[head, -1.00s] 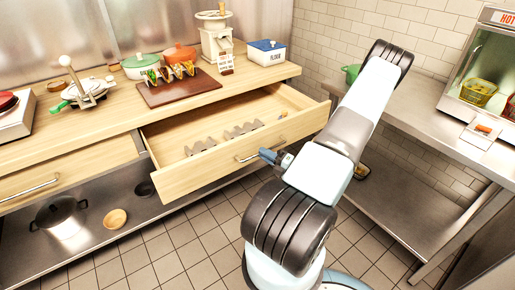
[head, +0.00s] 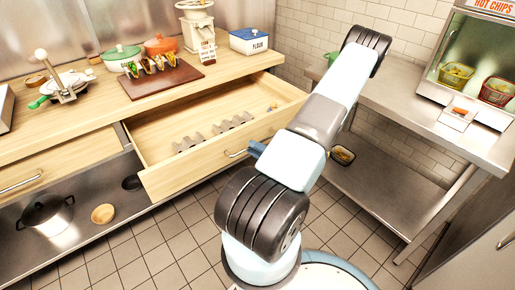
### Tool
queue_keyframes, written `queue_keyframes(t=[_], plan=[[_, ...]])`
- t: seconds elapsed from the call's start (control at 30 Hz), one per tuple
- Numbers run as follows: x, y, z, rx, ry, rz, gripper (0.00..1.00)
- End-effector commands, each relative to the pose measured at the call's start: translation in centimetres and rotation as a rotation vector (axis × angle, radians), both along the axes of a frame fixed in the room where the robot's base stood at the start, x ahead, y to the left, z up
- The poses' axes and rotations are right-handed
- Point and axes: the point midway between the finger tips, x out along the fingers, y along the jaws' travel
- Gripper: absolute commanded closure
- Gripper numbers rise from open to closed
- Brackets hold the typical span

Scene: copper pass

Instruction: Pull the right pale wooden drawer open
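The right pale wooden drawer (head: 190,177) stands well open under the counter in the head view. Its bar handle (head: 235,153) is on the front panel, its right part hidden by my arm. Inside lie a wavy grey rack (head: 213,133) and a small orange-brown item (head: 273,106) near the right end. My gripper (head: 256,149) is at the drawer front, by the handle. It is mostly hidden behind my arm, so I cannot see whether its fingers are open or closed on the handle.
The left drawer (head: 60,172) is shut. Tacos on a board (head: 162,82), pots and a flour box (head: 249,41) stand on the wooden counter. A steel table (head: 425,127) with a hot chips cabinet (head: 480,65) is at right. Tiled floor (head: 170,245) is clear in front.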

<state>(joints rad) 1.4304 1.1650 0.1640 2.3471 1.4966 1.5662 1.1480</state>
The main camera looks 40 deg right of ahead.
Motion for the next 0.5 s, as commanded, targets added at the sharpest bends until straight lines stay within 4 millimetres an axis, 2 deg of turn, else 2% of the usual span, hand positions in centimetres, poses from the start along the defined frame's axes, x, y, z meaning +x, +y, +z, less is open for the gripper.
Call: queue_keyframes(t=[0.33,0.5], plan=[[-0.2,-0.3,0.1,-0.002,-0.003,-0.005,0.61],[-1.8,-0.8,-0.2,-0.002,-0.003,-0.007,0.61]])
